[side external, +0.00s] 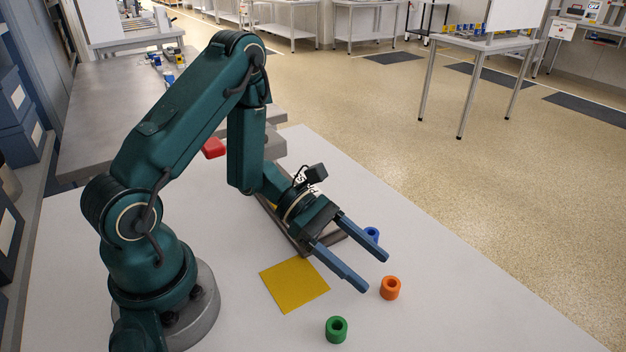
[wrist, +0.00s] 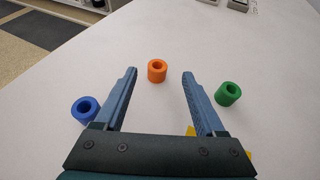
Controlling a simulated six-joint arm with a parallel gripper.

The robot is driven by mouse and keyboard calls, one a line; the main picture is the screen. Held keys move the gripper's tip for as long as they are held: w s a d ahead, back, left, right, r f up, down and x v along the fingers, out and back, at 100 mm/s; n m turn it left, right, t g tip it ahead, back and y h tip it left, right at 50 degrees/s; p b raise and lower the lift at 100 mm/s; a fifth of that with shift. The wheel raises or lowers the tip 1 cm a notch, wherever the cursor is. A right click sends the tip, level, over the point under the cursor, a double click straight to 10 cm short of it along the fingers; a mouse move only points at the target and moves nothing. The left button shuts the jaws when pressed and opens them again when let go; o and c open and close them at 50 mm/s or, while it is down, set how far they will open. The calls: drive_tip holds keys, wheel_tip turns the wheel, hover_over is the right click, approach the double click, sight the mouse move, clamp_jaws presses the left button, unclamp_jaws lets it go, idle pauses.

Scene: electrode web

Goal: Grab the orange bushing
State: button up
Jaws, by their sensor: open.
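The orange bushing (side external: 390,288) stands upright on the white table, just beyond my fingertips. In the wrist view the orange bushing (wrist: 157,71) lies ahead between the lines of the two fingers. My gripper (side external: 377,269) is open and empty, its blue fingers spread and pointing toward the bushing. The open fingers also show in the wrist view (wrist: 159,71). Neither finger visibly touches the bushing.
A blue bushing (side external: 371,235) stands behind the far finger, partly hidden. A green bushing (side external: 337,329) stands nearer the camera. A yellow square (side external: 294,284) lies flat on the table (side external: 450,310). The table beyond the orange bushing is clear.

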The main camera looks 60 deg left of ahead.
sight(390, 282)
drive_tip(key=shift+x, duration=2.7)
drive_tip(key=shift+w, duration=0.2)
clamp_jaws()
